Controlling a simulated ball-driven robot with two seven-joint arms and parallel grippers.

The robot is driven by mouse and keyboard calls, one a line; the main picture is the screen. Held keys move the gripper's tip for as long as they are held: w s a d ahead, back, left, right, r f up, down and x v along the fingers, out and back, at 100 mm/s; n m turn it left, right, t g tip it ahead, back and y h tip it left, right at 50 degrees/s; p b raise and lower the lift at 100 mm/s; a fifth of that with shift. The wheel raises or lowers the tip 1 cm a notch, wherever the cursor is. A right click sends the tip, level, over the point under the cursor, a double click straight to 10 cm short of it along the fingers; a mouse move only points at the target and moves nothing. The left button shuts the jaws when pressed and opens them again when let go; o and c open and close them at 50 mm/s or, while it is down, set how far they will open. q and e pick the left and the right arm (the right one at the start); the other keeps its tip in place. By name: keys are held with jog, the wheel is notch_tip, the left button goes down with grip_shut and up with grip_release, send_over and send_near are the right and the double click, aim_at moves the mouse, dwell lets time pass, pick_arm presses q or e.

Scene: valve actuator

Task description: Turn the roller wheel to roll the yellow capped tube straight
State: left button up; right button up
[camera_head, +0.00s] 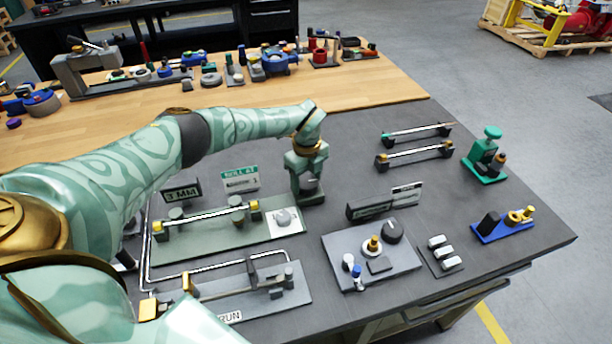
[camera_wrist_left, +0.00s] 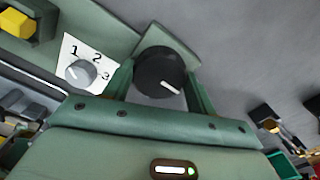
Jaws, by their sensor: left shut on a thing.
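The yellow capped tube (camera_head: 205,216) lies across grey posts on a green base plate (camera_head: 200,242), with a yellow cap at each end. One yellow cap (camera_wrist_left: 17,22) shows at the upper left of the left wrist view. The roller wheel (camera_wrist_left: 160,72) is a black round knob with a white line pointing to the lower right. My left gripper (camera_wrist_left: 160,85) is shut on the wheel, one finger on each side. In the head view my left gripper (camera_head: 308,182) reaches down at the plate's right end and mostly hides the wheel. My right gripper is not in view.
A white dial plate (camera_wrist_left: 80,66) marked 1, 2, 3 is beside the wheel. Signs "3 MM" (camera_head: 181,193) and "ROLL AT" (camera_head: 240,179) stand behind the tube. Another fixture (camera_head: 235,302) marked "RUN" is in front. A grey plate (camera_head: 350,262) with knobs is to the right.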

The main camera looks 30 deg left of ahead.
pick_arm(q)
jog(key=m, duration=0.4)
jog(key=shift+w+r+m+p, duration=0.1)
jog(key=shift+r+m+p, duration=0.05)
jog(key=shift+m+p, duration=0.2)
jog(key=m, duration=1)
jog(key=shift+w+m, duration=0.1)
jog(key=shift+m, duration=0.25)
jog(key=m, duration=1)
jog(key=shift+d+b, duration=0.1)
jog(key=shift+b, duration=0.25)
jog(key=m, duration=0.5)
jog(key=shift+b, duration=0.35)
jog(key=m, duration=0.6)
jog(key=shift+b, duration=0.35)
jog(key=m, duration=0.4)
jog(key=shift+m+b, duration=0.3)
jog(key=shift+m, duration=0.1)
